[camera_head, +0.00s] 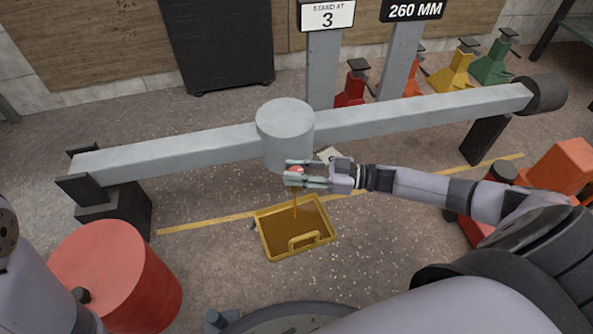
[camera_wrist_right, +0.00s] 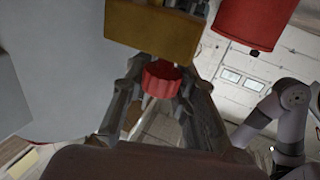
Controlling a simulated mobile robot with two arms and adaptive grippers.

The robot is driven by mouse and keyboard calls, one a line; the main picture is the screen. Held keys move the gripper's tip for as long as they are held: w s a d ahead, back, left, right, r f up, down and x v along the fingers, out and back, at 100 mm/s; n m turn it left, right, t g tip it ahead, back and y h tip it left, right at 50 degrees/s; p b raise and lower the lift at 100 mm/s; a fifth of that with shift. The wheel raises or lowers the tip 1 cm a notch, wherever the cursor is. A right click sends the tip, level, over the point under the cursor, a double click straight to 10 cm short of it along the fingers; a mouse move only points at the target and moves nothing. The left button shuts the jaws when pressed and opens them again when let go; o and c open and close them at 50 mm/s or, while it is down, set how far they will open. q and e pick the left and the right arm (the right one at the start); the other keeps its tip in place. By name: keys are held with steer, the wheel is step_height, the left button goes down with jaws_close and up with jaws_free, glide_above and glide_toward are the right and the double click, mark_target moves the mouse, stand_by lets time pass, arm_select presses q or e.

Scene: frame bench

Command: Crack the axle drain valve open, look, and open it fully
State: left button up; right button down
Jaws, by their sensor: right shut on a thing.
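The axle (camera_head: 210,147) is a long grey beam with a round grey housing (camera_head: 284,125) at its middle. The drain valve's red knob (camera_head: 296,169) sits low at the front of the housing. My right gripper (camera_head: 305,175) is shut on this knob; in the right wrist view the red ribbed knob (camera_wrist_right: 161,79) shows between the fingers. A thin orange-brown stream (camera_head: 295,208) runs down from below the gripper toward the yellow drain pan (camera_head: 273,255). The pan's floor looks brown; its liquid level cannot be told. My left gripper is not in view.
A red drum (camera_head: 120,278) stands at the lower left. Dark stands hold the axle ends (camera_head: 115,208). Red, yellow and green jack stands (camera_head: 493,62) stand behind, near signs reading 3 (camera_head: 327,17) and 260 MM (camera_head: 412,10). A yellow floor line (camera_head: 205,222) passes the pan.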

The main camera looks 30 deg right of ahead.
steer(key=c, duration=1.2)
jaws_free()
steer(key=shift+c, duration=0.2)
steer(key=v, duration=1.2)
steer(key=shift+a, duration=0.1)
